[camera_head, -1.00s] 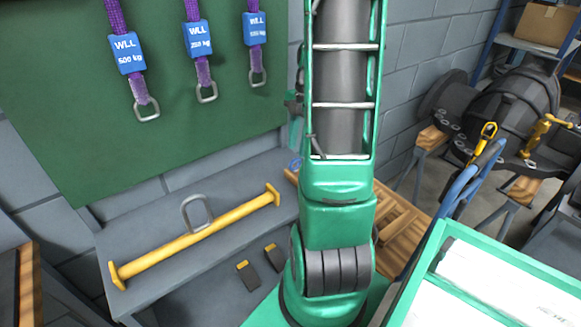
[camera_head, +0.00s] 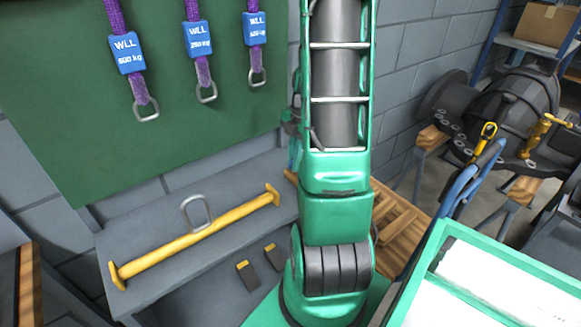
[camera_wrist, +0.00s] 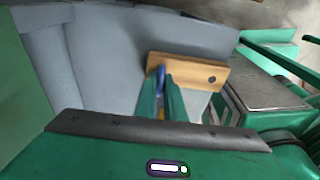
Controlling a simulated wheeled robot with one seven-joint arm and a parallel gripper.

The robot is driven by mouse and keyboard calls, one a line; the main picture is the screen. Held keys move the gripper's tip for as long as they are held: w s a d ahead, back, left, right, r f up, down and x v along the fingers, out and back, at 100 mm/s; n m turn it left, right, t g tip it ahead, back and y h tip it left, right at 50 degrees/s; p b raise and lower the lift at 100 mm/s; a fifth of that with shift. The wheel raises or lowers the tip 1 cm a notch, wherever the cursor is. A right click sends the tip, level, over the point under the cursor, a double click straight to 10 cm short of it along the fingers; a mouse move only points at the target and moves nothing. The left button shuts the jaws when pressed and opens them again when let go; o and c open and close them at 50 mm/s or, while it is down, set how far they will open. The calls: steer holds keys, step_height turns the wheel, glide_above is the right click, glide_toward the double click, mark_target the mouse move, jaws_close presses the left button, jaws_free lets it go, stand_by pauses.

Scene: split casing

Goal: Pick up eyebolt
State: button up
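A small blue piece (camera_wrist: 161,78), which looks like the eyebolt, shows in the wrist view. It is between the two green fingertips of my gripper (camera_wrist: 161,85), in front of a wooden block (camera_wrist: 212,78) with a dark hole. The gap between the fingers is narrow, and I cannot tell whether they touch the blue piece. A bit of yellow shows lower between the fingers. In the head view my gripper (camera_head: 294,145) is mostly behind my arm, low near the right end of the grey bench. The blue piece is not visible there.
A yellow lifting beam (camera_head: 195,238) with a grey shackle lies on the grey bench (camera_head: 150,300). Purple slings with blue tags (camera_head: 127,52) hang on the green board. A wooden pallet (camera_head: 398,215) and a green-edged tray (camera_head: 450,240) are at right. The dark casing (camera_head: 505,105) stands farther back.

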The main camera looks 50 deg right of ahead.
steer(key=shift+r, duration=0.1)
jaws_close()
steer(key=shift+r, duration=0.5)
steer(key=r, duration=0.3)
steer(key=shift+s+a+r, duration=0.2)
steer(key=shift+a+r, duration=0.1)
steer(key=shift+a, duration=0.1)
steer(key=s+a+r, duration=0.6)
steer(key=a, duration=0.3)
steer(key=shift+r, duration=0.1)
